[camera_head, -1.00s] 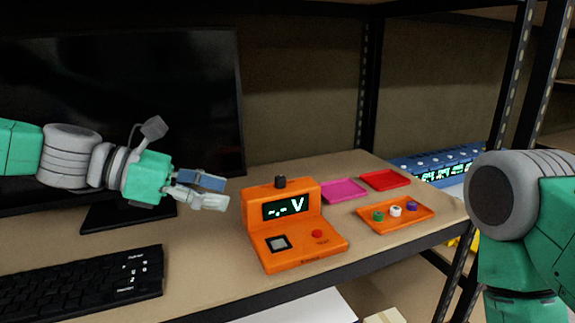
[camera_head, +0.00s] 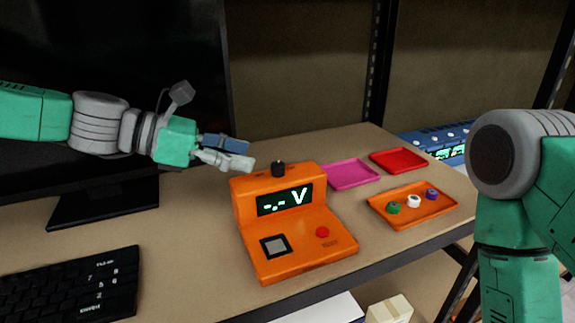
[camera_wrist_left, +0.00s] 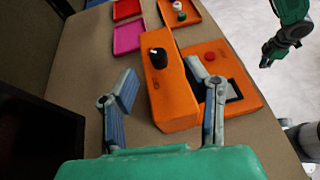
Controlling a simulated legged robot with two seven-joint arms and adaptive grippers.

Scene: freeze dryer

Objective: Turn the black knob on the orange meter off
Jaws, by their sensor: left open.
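The orange meter (camera_head: 262,212) stands on the desk, its lit display showing dashes and a V. The black knob (camera_head: 278,169) sits on its top; it also shows in the left wrist view (camera_wrist_left: 158,58). My left gripper (camera_head: 238,154) is open and empty, just left of the knob and about level with the meter's top. In the left wrist view my left gripper (camera_wrist_left: 168,88) has its fingers spread, with the knob ahead of them and not between them. My right arm (camera_head: 510,200) is at the right; its gripper is out of the head view.
A pink tray (camera_head: 352,175), a red tray (camera_head: 398,160) and an orange tray (camera_head: 440,209) with coloured knobs lie right of the meter. A keyboard (camera_head: 70,285) and a black monitor (camera_head: 100,120) are at the left. Shelf posts stand behind.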

